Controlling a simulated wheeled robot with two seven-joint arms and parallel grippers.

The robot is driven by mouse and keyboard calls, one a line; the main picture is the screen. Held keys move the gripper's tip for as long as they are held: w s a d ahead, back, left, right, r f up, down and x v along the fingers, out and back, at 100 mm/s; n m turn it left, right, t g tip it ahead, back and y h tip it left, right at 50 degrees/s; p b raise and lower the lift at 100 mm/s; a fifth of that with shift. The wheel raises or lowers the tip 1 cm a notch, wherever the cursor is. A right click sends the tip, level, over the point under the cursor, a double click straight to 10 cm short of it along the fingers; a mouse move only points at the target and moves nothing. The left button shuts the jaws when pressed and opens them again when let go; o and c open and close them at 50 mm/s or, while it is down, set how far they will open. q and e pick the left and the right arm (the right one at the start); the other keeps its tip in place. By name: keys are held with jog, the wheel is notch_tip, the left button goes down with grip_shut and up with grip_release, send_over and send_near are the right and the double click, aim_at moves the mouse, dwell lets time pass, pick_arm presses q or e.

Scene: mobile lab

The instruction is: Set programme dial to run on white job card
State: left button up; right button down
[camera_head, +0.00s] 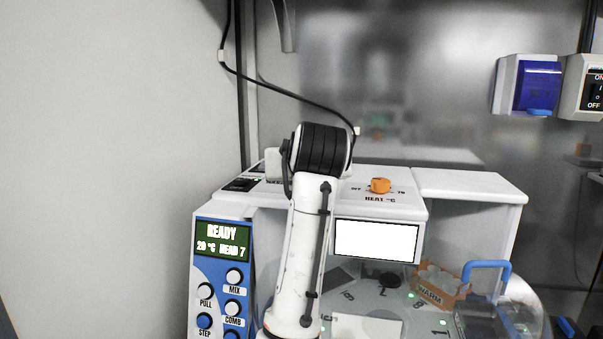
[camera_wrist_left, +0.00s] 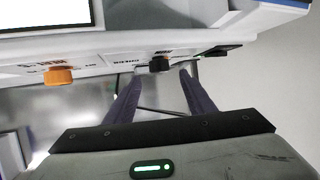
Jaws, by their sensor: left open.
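In the left wrist view, a black dial (camera_wrist_left: 159,64) sits on the white machine's top panel, with small lettering beside it. The lettering is too small to read. My left gripper (camera_wrist_left: 159,77) is open, its fingers pointing at the dial with one fingertip on each side. I cannot tell whether they touch it. In the head view my arm hides the dial and the fingers. A blank bright white panel (camera_head: 376,241) is on the machine's front and also shows in the left wrist view (camera_wrist_left: 45,12). I see no writing on it and cannot tell whether it is the job card.
An orange HEAT knob (camera_head: 380,186) is right of my arm. A display (camera_head: 222,240) reads READY, 20 °C, HEAD 7, above several buttons. A black cable (camera_head: 290,97) hangs behind the machine.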

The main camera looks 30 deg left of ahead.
pick_arm(q)
jog(key=p+x, duration=0.1)
jog(key=x, duration=0.6)
jog(key=shift+w+a, duration=0.2)
jog(key=shift+w, duration=0.1)
jog(key=c, duration=1.1)
jog(key=shift+o, duration=0.2)
